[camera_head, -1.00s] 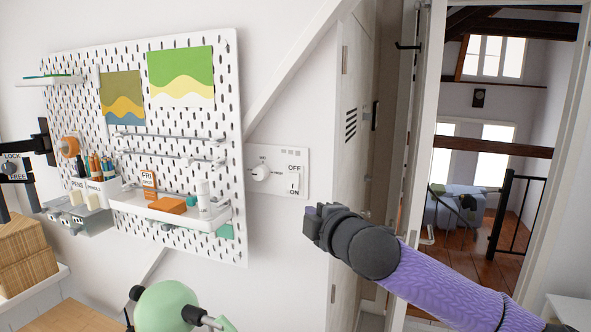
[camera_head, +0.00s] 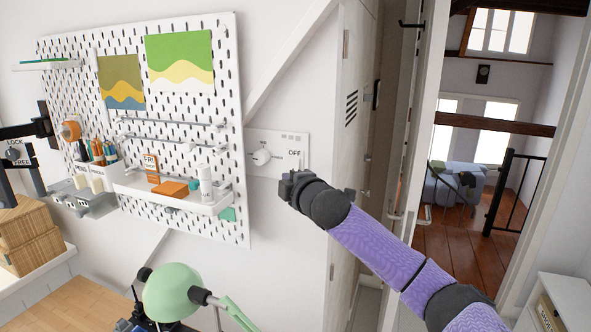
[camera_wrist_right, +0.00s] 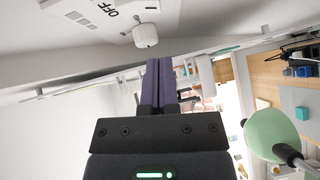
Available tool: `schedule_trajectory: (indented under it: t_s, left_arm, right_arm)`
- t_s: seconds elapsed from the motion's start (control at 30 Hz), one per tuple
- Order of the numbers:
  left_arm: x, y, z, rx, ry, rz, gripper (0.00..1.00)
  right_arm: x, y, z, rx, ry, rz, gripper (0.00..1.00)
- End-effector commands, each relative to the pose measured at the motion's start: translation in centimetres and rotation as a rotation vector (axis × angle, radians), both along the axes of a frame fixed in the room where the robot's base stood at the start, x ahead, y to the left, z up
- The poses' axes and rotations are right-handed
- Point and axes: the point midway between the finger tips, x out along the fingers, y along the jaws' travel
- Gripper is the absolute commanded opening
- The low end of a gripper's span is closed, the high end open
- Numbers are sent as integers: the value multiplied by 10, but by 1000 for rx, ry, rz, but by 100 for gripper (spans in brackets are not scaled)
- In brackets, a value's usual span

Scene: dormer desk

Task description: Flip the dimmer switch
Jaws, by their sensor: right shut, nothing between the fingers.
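In the right wrist view the plate (camera_wrist_right: 66,8) and knob (camera_wrist_right: 145,36) are at the top, beyond the fingers. The right gripper (camera_wrist_right: 159,62) is shut and empty, its two fingers together. My left gripper is not in view.
The white pegboard (camera_head: 228,105) carries a shelf (camera_head: 165,197) with small items, left of the plate. A green lamp (camera_head: 172,291) stands below. A slanted beam (camera_head: 290,60) runs above the plate. A white door (camera_head: 350,130) is to the right.

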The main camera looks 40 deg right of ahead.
Motion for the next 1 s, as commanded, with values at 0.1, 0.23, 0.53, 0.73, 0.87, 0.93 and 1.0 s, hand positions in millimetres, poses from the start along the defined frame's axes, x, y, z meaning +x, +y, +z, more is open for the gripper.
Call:
schedule_trajectory:
  t_s: [0.1,0.23,0.53,0.73,0.87,0.93,1.0]
  left_arm:
    - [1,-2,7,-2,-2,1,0]
    - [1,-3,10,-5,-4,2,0]
    - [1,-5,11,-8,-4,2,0]
    - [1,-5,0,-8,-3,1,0]
    - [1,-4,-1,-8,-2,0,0]
    - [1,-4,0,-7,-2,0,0]
    - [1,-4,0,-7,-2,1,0]
  right_arm:
    - [12,-16,-1,1,1,-3,0]
    - [19,-30,-5,1,2,-1,0]
    - [22,-36,-7,-1,0,0,0]
    - [23,-40,-13,-37,-21,-2,0]
    - [24,-42,-10,-70,-38,-2,0]
    - [24,-42,-9,-70,-38,-2,0]
    - [24,-42,-9,-70,-37,-2,0]
